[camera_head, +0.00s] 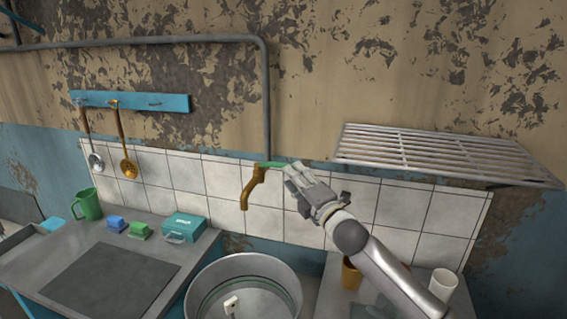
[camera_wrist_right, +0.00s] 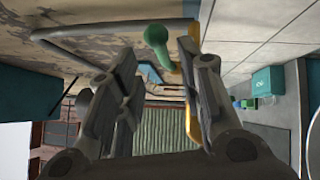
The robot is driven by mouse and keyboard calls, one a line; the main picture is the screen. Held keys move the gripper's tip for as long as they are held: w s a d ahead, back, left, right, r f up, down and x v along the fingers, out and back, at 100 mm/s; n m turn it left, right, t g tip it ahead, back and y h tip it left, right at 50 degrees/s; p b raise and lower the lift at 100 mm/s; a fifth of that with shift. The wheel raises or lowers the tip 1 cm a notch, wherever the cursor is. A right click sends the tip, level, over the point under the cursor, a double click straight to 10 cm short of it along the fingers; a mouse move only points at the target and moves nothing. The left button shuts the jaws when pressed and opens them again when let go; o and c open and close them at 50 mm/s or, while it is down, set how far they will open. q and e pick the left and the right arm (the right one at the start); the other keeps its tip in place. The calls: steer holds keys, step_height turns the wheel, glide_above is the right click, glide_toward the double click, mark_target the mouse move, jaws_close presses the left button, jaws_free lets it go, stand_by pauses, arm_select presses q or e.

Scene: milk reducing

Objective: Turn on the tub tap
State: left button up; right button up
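The tub tap has a brass-coloured spout (camera_head: 250,188) that bends down from the pipe on the tiled wall, and a green handle (camera_head: 274,164). My right gripper (camera_head: 289,174) is at the right end of this handle. In the right wrist view, the fingers of my right gripper (camera_wrist_right: 161,62) stand apart, with the rounded green handle (camera_wrist_right: 156,36) showing in the gap near their tips. I cannot tell whether a finger touches it. Part of the brass spout (camera_wrist_right: 190,122) shows behind the right-hand finger. The round metal tub (camera_head: 288,279) stands below the spout. My left gripper is not in view.
A metal rack (camera_head: 430,152) sticks out from the wall right of my right gripper. The counter at left holds a green mug (camera_head: 88,206), sponges and a teal box (camera_head: 184,226). A white cup (camera_head: 443,283) and a brown cup (camera_head: 351,274) stand at right, near my arm.

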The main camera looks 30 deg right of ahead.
mark_target(285, 165)
steer(key=w, duration=0.2)
steer(key=w+p, duration=0.1)
steer(key=w, duration=0.2)
steer(key=shift+w+d+r, duration=0.15)
steer(key=shift+w+r, duration=0.25)
steer(key=shift+w, duration=0.4)
steer(key=shift+f, duration=0.1)
steer(key=c, duration=0.6)
jaws_close()
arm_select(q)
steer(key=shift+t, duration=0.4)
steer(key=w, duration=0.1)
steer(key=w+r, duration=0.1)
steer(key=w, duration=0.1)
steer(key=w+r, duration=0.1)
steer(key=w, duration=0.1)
